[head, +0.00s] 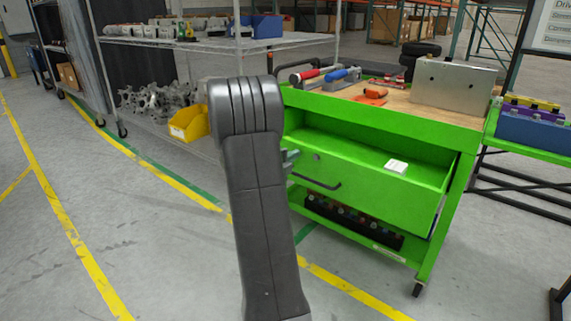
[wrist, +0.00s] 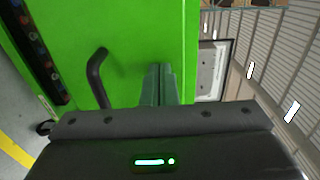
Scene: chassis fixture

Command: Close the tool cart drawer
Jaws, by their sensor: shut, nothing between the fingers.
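The green tool cart (head: 440,122) stands at the centre right of the head view. Its drawer (head: 370,200) is pulled out, with a small white box (head: 396,166) inside and a dark handle (head: 318,182) on its front. My gripper (head: 291,158) shows at the left part of the drawer front, partly hidden by my arm. In the wrist view my gripper (wrist: 160,72) is shut and empty, its tips at the green drawer front (wrist: 140,30), beside the handle (wrist: 97,78). I cannot tell whether the tips touch it.
A lower shelf holds a black rack (head: 353,217). A wire shelf with a yellow bin (head: 189,123) stands at the left. The floor at the left is clear.

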